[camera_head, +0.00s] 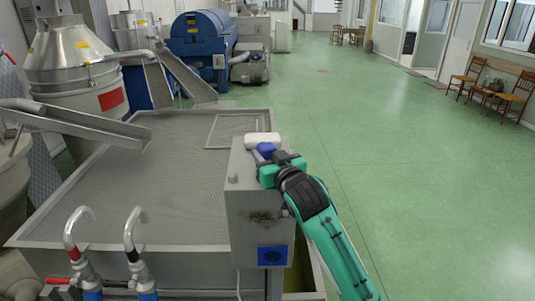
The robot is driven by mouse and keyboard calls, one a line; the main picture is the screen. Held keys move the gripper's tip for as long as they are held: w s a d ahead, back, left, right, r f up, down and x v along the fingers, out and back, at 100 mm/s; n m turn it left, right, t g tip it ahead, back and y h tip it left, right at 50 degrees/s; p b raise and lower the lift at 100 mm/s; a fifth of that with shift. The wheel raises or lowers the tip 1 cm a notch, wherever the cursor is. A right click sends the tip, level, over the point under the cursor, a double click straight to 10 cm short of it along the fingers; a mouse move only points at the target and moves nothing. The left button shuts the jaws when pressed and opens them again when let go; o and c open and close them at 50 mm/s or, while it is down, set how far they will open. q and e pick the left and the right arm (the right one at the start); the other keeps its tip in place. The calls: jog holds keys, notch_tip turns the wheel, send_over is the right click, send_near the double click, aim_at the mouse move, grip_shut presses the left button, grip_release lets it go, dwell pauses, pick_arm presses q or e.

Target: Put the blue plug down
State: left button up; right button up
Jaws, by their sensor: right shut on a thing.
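My right gripper (275,160), on a teal and black arm coming in from the lower right, is over the top of a grey metal box. It is shut on the blue plug (265,150), of which only a small blue part shows beside the fingers. The gripper hides the rest of the plug, and I cannot tell whether the plug touches the box top. My left gripper is not in view.
The grey box (243,207) has a blue socket (271,256) on its front. A white object (262,139) is at the box's far top edge. A wide grated basin (165,185) lies left, with pipes in front. Green floor (400,160) is free at right.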

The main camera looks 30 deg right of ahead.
jog(key=shift+f, duration=0.15)
jog(key=o, duration=1.3)
jog(key=shift+r, duration=0.2)
jog(key=s+b, duration=0.1)
jog(key=s, duration=0.2)
jog(key=s+b, duration=0.1)
jog(key=s, duration=0.2)
jog(key=s+b, duration=0.1)
jog(key=s, duration=0.2)
jog(key=shift+s+a+r, duration=0.25)
jog(key=shift+a, duration=0.05)
jog(key=shift+s+r+p, duration=0.15)
jog(key=shift+s+p, duration=0.35)
jog(key=shift+s, duration=0.75)
